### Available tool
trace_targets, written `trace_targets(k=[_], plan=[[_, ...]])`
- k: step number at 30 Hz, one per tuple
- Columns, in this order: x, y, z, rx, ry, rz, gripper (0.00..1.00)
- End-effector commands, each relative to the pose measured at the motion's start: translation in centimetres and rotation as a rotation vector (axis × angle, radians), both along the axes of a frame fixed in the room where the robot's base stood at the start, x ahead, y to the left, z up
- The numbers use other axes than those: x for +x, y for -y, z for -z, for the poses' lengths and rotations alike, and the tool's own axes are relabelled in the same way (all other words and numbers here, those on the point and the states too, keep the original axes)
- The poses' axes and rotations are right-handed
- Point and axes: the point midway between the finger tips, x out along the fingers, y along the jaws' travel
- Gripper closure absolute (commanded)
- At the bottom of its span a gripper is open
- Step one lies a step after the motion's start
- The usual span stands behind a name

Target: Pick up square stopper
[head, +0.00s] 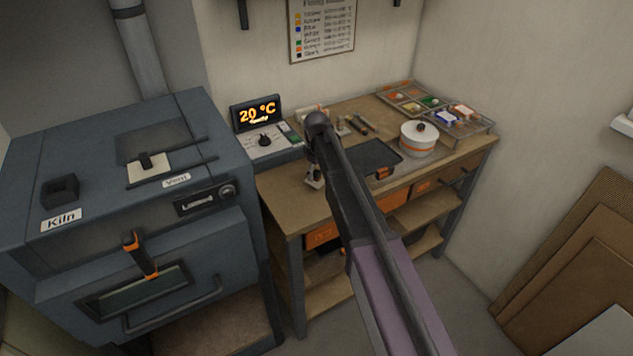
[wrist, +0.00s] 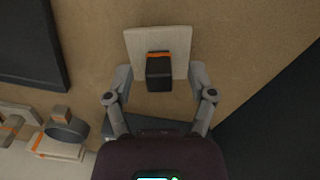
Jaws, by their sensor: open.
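The square stopper is a pale square plate (wrist: 133,44) with a dark block handle (wrist: 159,74) that has an orange band. In the wrist view it lies on the brown tabletop, with its handle between my fingers. My gripper (wrist: 160,84) is open, one finger on each side of the handle with gaps between. In the head view, a small pale piece (head: 313,183) by the table's left front looks like the same stopper, mostly hidden by my arm. Another pale square plate with a black knob (head: 148,167) sits on the kiln top by the "Vent" label.
The blue-grey kiln (head: 60,270) stands left of the wooden table (head: 280,190). A lit controller (head: 257,113) reads 20 °C. A dark tray (head: 365,158), a white pot (head: 417,140) and a rack of colours (head: 485,128) lie to the right. Small tools sit at the back.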

Motion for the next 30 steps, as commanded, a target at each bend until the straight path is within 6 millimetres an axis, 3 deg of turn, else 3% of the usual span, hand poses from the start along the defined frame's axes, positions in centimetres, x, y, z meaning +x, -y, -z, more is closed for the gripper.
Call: trace_targets(k=[11, 18, 30], plan=[[0.01, 0.02, -0.01, 0.000, 0.000, 0.000, 0.32], [0.00, 0.03, -0.01, 0.000, 0.000, 0.000, 1.00], [0.01, 0.03, -0.07, 0.000, 0.000, 0.000, 1.00]])
